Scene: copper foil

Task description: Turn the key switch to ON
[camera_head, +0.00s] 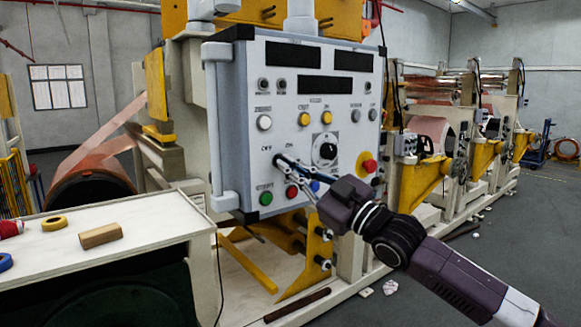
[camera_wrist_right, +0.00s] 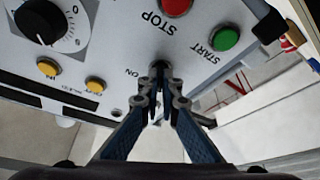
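The grey control panel (camera_head: 240,100) fills the middle of the head view. Its key switch (camera_wrist_right: 159,66) sits beside the ON label, with OFF and ON lettering above it in the head view. My right gripper (camera_head: 281,160) reaches in from the lower right, its fingertips at the key switch. In the right wrist view the fingertips (camera_wrist_right: 160,82) are close together around the small dark key, which they mostly hide. Which way the key points cannot be told. My left gripper is not in view.
Close to the fingers are the green START button (camera_head: 266,198), the red STOP button (camera_head: 292,191) and a blue button (camera_head: 315,186). A black dial (camera_head: 326,150) and a red emergency button (camera_head: 369,166) are to the right. A white table (camera_head: 150,222) stands at left.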

